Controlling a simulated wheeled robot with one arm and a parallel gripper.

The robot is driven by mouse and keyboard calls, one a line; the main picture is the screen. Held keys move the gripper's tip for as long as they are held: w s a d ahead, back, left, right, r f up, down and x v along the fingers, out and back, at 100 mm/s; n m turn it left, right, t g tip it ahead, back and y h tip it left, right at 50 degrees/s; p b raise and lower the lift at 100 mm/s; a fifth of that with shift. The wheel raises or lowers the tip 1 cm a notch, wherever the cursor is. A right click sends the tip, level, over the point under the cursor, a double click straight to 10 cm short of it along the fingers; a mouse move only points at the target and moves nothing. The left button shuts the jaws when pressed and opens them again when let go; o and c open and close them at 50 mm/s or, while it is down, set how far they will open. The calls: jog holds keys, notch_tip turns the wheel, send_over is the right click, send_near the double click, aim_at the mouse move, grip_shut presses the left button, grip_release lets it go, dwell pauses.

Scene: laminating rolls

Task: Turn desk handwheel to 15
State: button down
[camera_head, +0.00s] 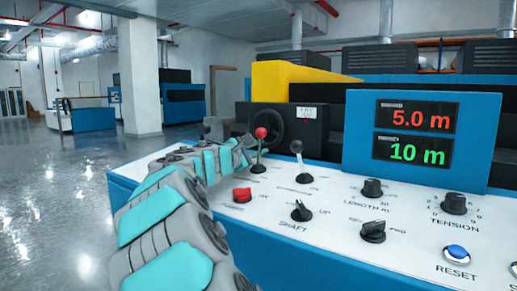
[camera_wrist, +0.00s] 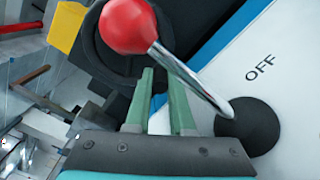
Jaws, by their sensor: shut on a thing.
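The desk handwheel (camera_head: 275,122) is a black ring on the dark housing behind the control desk. It also shows in the wrist view (camera_wrist: 108,72), partly behind a red-ball lever. My gripper (camera_wrist: 160,74) has its two green fingers reaching to the wheel's rim, shut on it with a narrow gap between them. The lever's rod crosses in front of the fingertips, so the exact contact is hidden. In the head view my gripper (camera_head: 246,150) is left of the lever. A small white counter (camera_head: 306,112) sits right of the wheel; its digits are too small to read.
The red-ball lever (camera_head: 260,146) stands very close to my gripper, by an OFF label. A display (camera_head: 416,132) reads 5.0 m and 10 m. Open floor lies left.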

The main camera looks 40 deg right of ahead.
jog(key=shift+f, duration=0.1)
jog(key=c, duration=0.8)
grip_release()
jog(key=b+v, duration=0.1)
jog(key=v, duration=0.7)
